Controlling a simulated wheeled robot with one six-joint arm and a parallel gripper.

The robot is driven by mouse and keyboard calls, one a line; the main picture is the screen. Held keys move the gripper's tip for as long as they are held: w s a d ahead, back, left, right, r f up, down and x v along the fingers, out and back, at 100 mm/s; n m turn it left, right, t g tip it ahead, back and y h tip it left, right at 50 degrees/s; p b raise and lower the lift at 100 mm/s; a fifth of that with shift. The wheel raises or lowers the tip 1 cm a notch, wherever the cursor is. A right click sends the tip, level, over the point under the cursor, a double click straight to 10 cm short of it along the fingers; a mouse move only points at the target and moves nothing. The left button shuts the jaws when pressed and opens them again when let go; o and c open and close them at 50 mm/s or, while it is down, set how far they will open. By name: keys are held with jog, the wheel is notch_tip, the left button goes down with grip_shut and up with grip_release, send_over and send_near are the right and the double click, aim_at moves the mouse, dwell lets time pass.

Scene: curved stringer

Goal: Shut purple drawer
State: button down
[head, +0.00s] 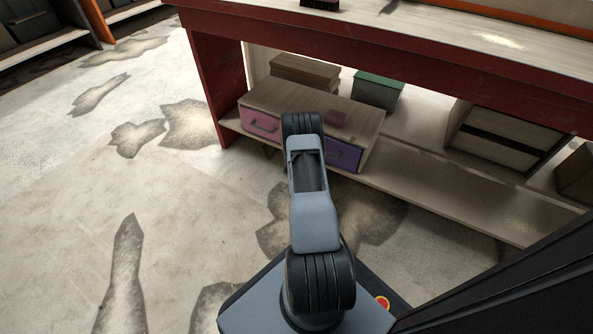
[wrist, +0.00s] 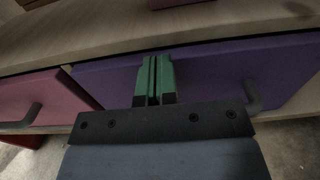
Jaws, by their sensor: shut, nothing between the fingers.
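The purple drawer (head: 343,154) is the right one in a light wooden cabinet (head: 285,98) on the low shelf. My arm hides its left part in the head view. In the wrist view the purple front (wrist: 215,72) spans the middle and right, with a dark handle (wrist: 252,96) at the right. It looks close to flush with the cabinet; I cannot tell whether a small gap remains. My gripper (wrist: 154,62) has green fingers, shut and empty, in front of the purple face left of the handle. Contact is unclear. The gripper is hidden in the head view.
A pink drawer (head: 261,124) with a dark handle is left of the purple one. The red-edged worktop (head: 400,62) overhangs the shelf. Open floor (head: 160,210) lies to the left.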

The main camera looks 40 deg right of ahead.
jog(key=shift+w+d+r, duration=0.1)
jog(key=shift+d+r, duration=0.15)
jog(key=p+v, duration=0.5)
jog(key=v, duration=0.9)
jog(key=shift+a+f, duration=0.2)
jog(key=shift+a, duration=0.05)
